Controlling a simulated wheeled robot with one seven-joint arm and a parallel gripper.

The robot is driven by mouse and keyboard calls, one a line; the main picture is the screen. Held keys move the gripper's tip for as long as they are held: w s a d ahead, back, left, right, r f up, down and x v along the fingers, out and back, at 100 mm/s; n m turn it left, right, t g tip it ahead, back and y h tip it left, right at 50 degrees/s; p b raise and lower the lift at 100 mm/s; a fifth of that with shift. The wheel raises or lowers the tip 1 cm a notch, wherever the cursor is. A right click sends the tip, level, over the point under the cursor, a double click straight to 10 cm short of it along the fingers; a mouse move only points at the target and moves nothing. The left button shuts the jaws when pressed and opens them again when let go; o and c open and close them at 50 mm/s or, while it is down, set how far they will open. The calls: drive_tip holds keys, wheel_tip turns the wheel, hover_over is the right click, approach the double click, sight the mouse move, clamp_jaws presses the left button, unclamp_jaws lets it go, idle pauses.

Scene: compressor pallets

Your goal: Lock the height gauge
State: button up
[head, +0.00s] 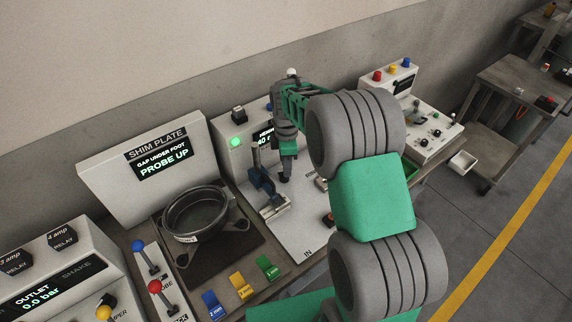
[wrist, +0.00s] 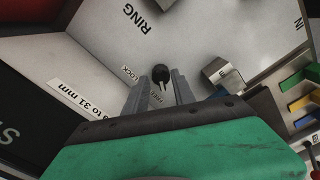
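The height gauge (head: 228,150) is a white panel at the middle of the head view, with a lit green lamp and a display partly hidden by my arm. In the wrist view a small lever with a black ball knob (wrist: 161,74) stands by the printed words LOCK (wrist: 127,72) and FREE (wrist: 156,98). Its stem shows near FREE. My gripper (wrist: 161,80) is open, with one finger on each side of the knob; I cannot tell whether either touches it. In the head view my gripper (head: 286,172) points down over the gauge's white plate, and the lever is hidden.
A blue clamp-like fixture (head: 262,183) stands just left of my gripper. The shim plate station (head: 150,150) with a dark ring (head: 196,212) is further left. Blue, yellow and green shims (head: 240,284) lie in front. A panel with coloured buttons (head: 402,82) stands right.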

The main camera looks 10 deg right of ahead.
drive_tip(key=shift+f, duration=0.7)
drive_tip(key=shift+c, duration=0.4)
clamp_jaws()
